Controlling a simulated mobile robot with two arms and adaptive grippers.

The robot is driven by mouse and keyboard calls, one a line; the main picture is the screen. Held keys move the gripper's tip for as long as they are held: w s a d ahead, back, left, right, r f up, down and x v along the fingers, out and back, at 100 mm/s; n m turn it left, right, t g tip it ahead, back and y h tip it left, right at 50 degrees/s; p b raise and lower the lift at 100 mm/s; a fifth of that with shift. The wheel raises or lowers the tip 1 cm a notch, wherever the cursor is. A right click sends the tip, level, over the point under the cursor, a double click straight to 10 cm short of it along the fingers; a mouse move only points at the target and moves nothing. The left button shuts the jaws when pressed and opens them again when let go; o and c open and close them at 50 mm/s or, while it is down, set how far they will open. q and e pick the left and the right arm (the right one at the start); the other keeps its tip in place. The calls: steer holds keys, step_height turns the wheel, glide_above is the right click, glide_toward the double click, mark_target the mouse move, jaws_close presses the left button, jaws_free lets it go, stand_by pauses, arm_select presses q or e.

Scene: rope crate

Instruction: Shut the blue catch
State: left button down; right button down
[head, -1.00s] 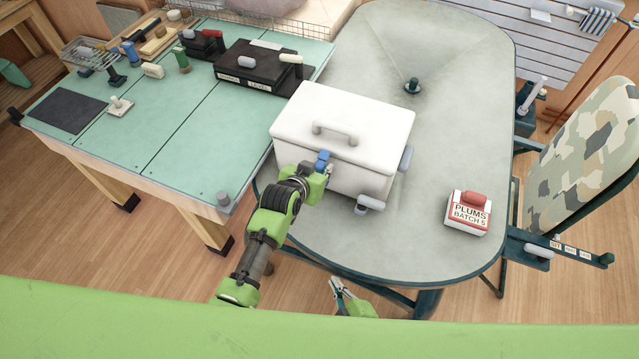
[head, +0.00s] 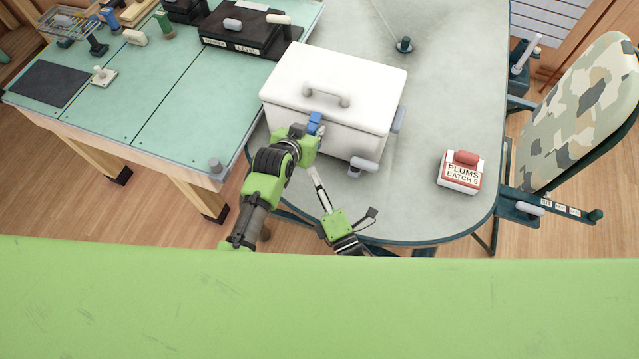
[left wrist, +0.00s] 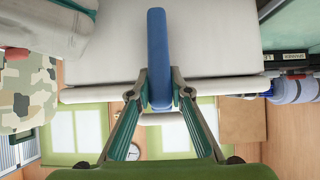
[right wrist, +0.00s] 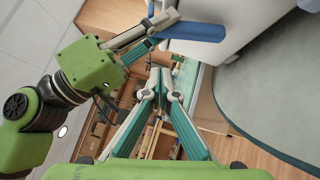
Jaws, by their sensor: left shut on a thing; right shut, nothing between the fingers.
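The blue catch (head: 315,119) is on the front of a white lidded crate (head: 375,133). My left gripper (head: 316,136) is at the crate's front and shut on the catch. In the left wrist view the catch (left wrist: 158,45) is a long blue bar, its end between the fingertips (left wrist: 163,95). It also shows in the right wrist view (right wrist: 195,31), sticking out from the crate (right wrist: 238,22). My right gripper (head: 314,172) is shut and empty, below and in front of the left one; its fingertips meet in its wrist view (right wrist: 161,88).
The crate's lid is down, with a grey handle (head: 340,97) on top. Grey catches sit on its front right (head: 363,165) and right side (head: 399,119). A plums box (head: 461,173) stands right on the grey table (head: 425,200). A green workbench (head: 165,120) is at left.

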steer(key=w+r, duration=0.1)
steer(key=w, duration=0.6)
steer(key=shift+w+a+r, duration=0.4)
